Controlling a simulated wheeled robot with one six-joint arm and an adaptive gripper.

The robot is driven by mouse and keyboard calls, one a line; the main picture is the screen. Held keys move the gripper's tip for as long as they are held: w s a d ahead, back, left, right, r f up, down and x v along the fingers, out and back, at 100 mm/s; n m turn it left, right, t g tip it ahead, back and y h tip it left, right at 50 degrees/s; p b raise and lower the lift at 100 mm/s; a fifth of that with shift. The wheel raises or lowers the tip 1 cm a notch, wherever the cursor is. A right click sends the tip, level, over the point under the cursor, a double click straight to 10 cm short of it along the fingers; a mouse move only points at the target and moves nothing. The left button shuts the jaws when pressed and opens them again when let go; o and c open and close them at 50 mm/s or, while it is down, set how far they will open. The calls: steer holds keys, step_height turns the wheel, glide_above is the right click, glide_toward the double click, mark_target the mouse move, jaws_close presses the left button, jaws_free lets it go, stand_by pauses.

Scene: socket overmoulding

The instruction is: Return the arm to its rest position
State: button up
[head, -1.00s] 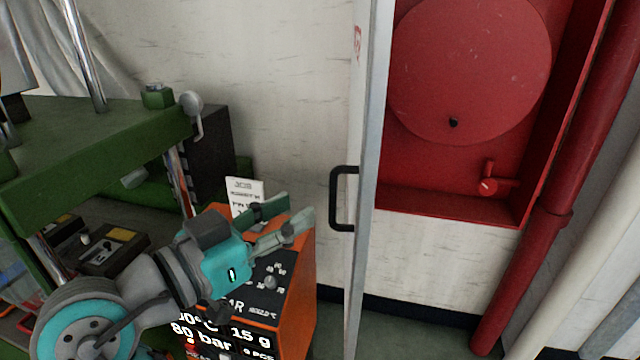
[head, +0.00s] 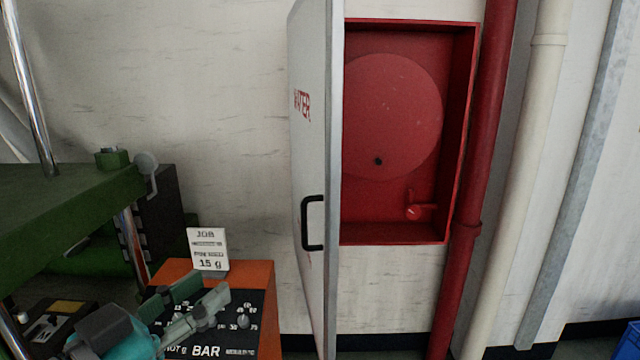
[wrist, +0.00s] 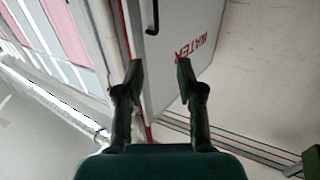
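My gripper (head: 192,303) is at the lower left of the head view, in front of the orange control box. Its two fingers stand apart with nothing between them. In the wrist view my gripper (wrist: 157,77) also shows open and empty, its dark fingertips apart. Beyond them is the white cabinet door (wrist: 185,60) with red lettering. The fingers look clear of the door in the head view.
The open door (head: 312,180) of the red hose cabinet (head: 393,235) sticks out, with a black handle (head: 312,223). The orange box (head: 262,275) carries a job card (head: 207,249). A green press (head: 70,205) stands at left. Pipes (head: 490,150) run at right.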

steer(key=w+d+f+n+t+y, duration=0.1)
steer(key=w+d+f+n+y, duration=0.15)
steer(key=f, duration=0.45)
steer(key=w+d+f+n+y, duration=0.1)
steer(key=w+d+f+n, duration=0.15)
steer(key=f, duration=0.45)
steer(key=w+d+f+n+t+y, duration=0.1)
steer(key=d+f+n+y, duration=0.2)
steer(key=f, duration=0.4)
steer(key=s+d+f+n+g+y, duration=0.1)
steer(key=s+d+f+n, duration=0.15)
steer(key=d+f, duration=0.4)
steer(key=s+d+f+n+g+y, duration=0.15)
steer(key=s+d+f, duration=0.25)
steer(key=f, duration=0.5)
steer(key=s+d+f+m+y, duration=0.1)
steer(key=s+d+f, duration=0.2)
steer(key=s+d, duration=0.35)
steer(key=s+d+f+y, duration=0.1)
steer(key=s+d+f, duration=0.25)
steer(key=s, duration=0.65)
steer(key=s+d+r+m+h, duration=0.1)
steer(key=s+d+r+m, duration=0.1)
steer(key=s, duration=0.5)
steer(key=s+d+r+m+h, duration=0.1)
steer(key=s+d+r+m, duration=0.1)
steer(key=s, duration=0.6)
steer(key=shift+s+r+m, duration=0.3)
steer(key=shift+r+m, duration=0.3)
steer(key=shift+r, duration=0.1)
